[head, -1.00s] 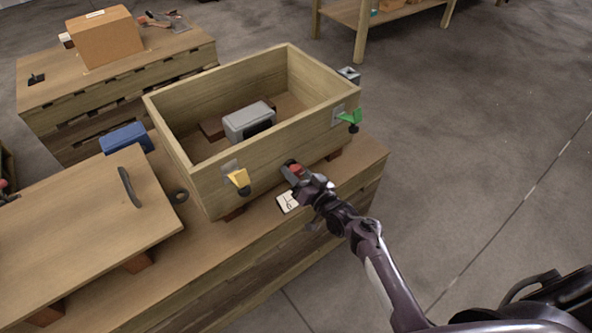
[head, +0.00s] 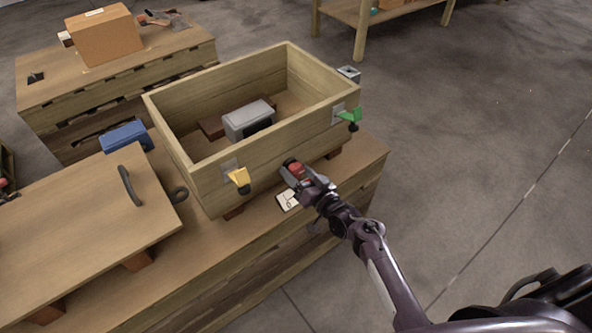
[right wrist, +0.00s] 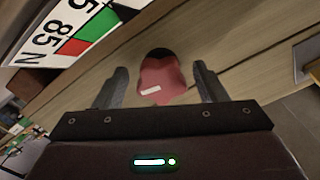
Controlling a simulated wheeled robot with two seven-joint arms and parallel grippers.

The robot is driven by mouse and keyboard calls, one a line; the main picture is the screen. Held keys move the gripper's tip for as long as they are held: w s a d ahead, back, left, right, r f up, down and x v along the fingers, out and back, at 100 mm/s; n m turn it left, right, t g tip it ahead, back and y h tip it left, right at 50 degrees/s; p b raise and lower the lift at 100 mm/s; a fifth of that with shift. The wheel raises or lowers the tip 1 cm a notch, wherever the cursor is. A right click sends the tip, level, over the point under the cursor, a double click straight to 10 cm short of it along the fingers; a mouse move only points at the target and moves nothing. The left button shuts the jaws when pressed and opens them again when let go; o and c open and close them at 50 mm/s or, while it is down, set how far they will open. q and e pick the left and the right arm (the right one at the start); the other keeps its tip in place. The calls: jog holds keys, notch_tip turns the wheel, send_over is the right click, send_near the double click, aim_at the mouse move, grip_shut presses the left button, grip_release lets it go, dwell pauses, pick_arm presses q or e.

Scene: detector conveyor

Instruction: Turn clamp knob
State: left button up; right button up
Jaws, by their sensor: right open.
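The red clamp knob (right wrist: 162,80) is on the front wall of the wooden box (head: 215,193). In the right wrist view it lies between the two fingers of my right gripper (right wrist: 160,85), which are open with a gap on each side. In the head view my right gripper (head: 300,174) is at the box front, and the red knob (head: 291,167) shows just past it, partly hidden. A yellow clamp (head: 239,177) and a green clamp (head: 348,115) sit on the same wall to either side. My left gripper is not seen.
A grey block-shaped device (head: 249,121) lies inside the box. A wooden lid with a black handle (head: 129,186) lies at the left. A blue case (head: 126,137) stands behind it. A white card (head: 287,200) lies below the gripper. Open floor is to the right.

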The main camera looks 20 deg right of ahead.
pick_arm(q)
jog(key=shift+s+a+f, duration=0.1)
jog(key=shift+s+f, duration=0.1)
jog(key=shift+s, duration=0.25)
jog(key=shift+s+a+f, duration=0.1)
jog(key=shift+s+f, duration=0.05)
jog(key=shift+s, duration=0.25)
pick_arm(e)
jog(key=v, duration=0.7)
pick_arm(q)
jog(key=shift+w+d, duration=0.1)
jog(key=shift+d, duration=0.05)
pick_arm(e)
jog(key=shift+w+r, duration=0.1)
